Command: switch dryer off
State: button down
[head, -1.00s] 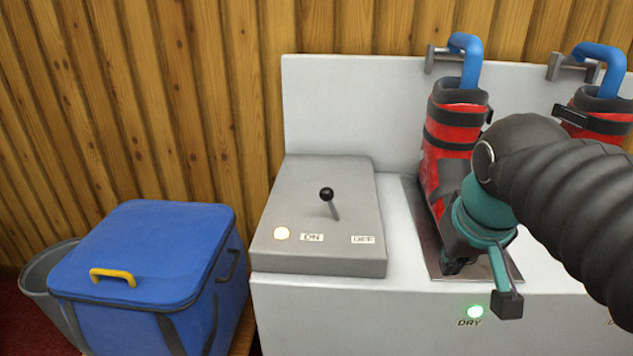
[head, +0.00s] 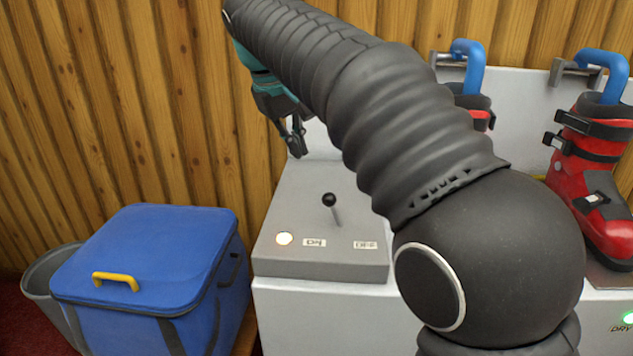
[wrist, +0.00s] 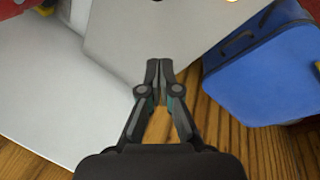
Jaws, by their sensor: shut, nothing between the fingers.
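The dryer's grey control box (head: 300,200) carries a lever with a black knob (head: 329,199), which leans left, toward the ON label (head: 314,242) and away from the OFF label (head: 365,245). A warm lamp (head: 284,239) glows beside ON. My gripper (head: 298,150) is shut and empty, pointing down near the back left corner of the box, behind the lever and apart from it. In the wrist view the shut fingers (wrist: 158,66) show over the box's bare grey top (wrist: 150,35). The lever is not clearly visible there.
A blue cooler (head: 150,255) with a yellow handle stands left of the dryer, beside a grey bin (head: 45,280). A red ski boot (head: 600,190) hangs at right; another is mostly hidden by my arm. The wooden wall (head: 150,100) is close behind my gripper.

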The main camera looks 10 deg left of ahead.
aim_at(335, 211)
jog(key=b+x, duration=0.2)
jog(key=x, duration=0.8)
jog(key=shift+w+d+f, duration=0.1)
jog(key=shift+w+f, duration=0.05)
jog(key=shift+s+d+r, duration=0.25)
jog(key=shift+s+d, duration=0.1)
jog(key=shift+s, duration=0.15)
jog(key=shift+s+d+r, duration=0.3)
jog(key=shift+s+d, duration=0.05)
jog(key=shift+s, duration=0.15)
jog(key=shift+s+d+r+b, duration=0.15)
jog(key=shift+s+d+b, duration=0.15)
jog(key=shift+s+d, duration=0.25)
jog(key=shift+a, duration=0.1)
